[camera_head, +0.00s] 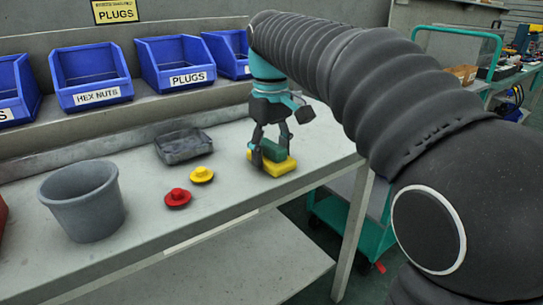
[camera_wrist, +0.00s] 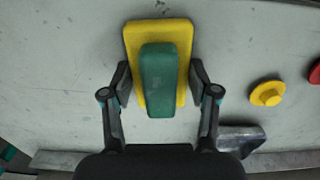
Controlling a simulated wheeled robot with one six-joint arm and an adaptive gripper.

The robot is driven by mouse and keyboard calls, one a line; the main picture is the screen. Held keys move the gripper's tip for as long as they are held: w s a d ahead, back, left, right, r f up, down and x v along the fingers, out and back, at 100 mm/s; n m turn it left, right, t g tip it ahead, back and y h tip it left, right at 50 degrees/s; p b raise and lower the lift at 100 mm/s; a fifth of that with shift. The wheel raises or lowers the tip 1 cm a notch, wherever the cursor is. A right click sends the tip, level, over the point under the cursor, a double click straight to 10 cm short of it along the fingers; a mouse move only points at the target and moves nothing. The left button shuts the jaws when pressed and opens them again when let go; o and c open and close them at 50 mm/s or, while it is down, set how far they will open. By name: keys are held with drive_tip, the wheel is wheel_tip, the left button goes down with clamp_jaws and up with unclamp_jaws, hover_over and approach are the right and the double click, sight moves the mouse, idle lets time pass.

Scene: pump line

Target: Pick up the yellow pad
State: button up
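The yellow pad (camera_head: 282,166) lies flat on the grey bench near its right end, with a green block (camera_head: 272,150) on top of it. In the wrist view, the yellow pad (camera_wrist: 158,28) is upright in the picture and the green block (camera_wrist: 159,80) covers its middle. My gripper (camera_head: 270,155) points down over them. In the wrist view, my gripper (camera_wrist: 160,82) has one finger on each side of the pad and block, spread apart and close to the pad's long edges. Firm contact does not show.
A yellow plug (camera_head: 202,174) and a red plug (camera_head: 178,197) stand left of the pad. A grey tray (camera_head: 184,146) lies behind them, and a grey bucket (camera_head: 84,203) stands farther left. Blue bins (camera_head: 174,63) line the shelf behind. The bench's right edge is close.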

sight(271, 144)
idle(0.3)
wheel_tip(271, 144, up, 4)
drive_tip(key=shift+f+p, duration=0.15)
drive_tip(key=shift+p, duration=0.35)
drive_tip(key=s+d+r, duration=0.4)
drive_tip(key=s+d, duration=0.1)
drive_tip(key=s+d+r, duration=0.3)
drive_tip(key=shift+d+r, duration=0.1)
drive_tip(key=shift+d, duration=0.15)
